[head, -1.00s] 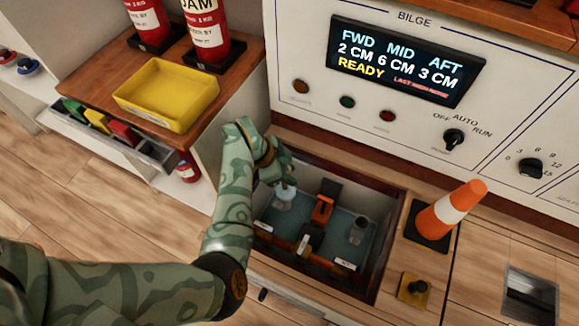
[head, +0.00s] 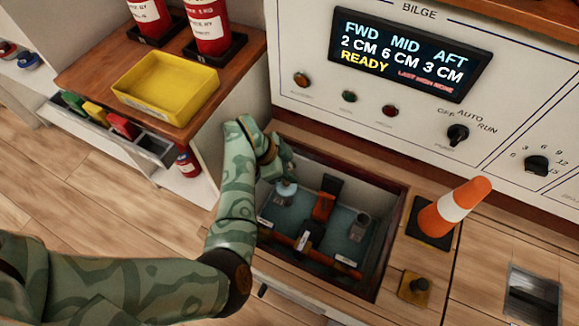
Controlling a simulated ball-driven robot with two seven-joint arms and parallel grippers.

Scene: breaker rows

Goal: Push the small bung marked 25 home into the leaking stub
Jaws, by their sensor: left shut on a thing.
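My left gripper (head: 286,177) reaches down into the open bilge well (head: 387,245), at its back left corner. It is shut on what looks like the small bung, mostly hidden by the fingers; no mark can be read. Right under the fingertips is the leaking stub (head: 285,194), with a pale, bluish-white patch at its top. I cannot tell how deep the bung sits in the stub. A second, grey stub (head: 358,228) stands at the right of the well. My right gripper is not in view.
An orange-and-black fitting (head: 324,205) stands mid-well, and an orange bar crosses the front. A traffic cone (head: 455,207) stands right of the well. A yellow tray (head: 165,88) is on the wooden top at left. The bilge panel (head: 310,60) rises behind.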

